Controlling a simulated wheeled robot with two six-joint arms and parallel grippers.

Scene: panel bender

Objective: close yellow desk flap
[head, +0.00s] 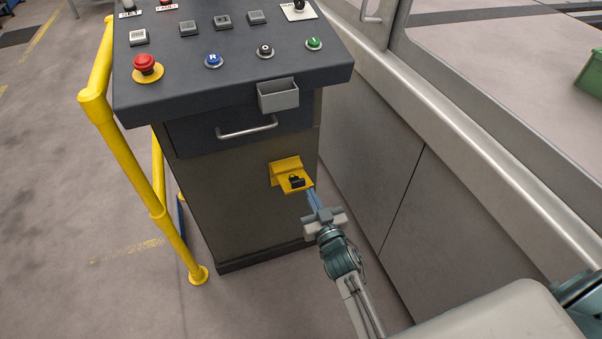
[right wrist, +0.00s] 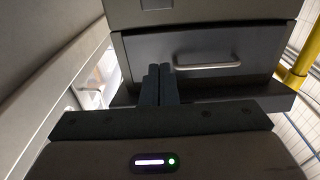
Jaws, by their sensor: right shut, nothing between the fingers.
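The yellow desk flap (head: 295,186) is on the front of the dark control desk (head: 225,190), below the drawer. It stands out from the desk face, open, under a yellow mount or frame. A small black part with a lock-like shape sits on it. My right gripper (head: 311,193) is shut and empty, its fingertips just at the right front edge of the flap. Whether they touch it I cannot tell. In the right wrist view the shut fingers (right wrist: 159,84) point toward the desk, and the flap does not show. My left gripper is not in view.
A drawer (head: 225,140) with a handle and a grey box (head: 278,95) are above the flap. A yellow rail (head: 133,130) stands left of the desk. A grey machine wall (head: 375,160) runs close on the right. Floor is free in front.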

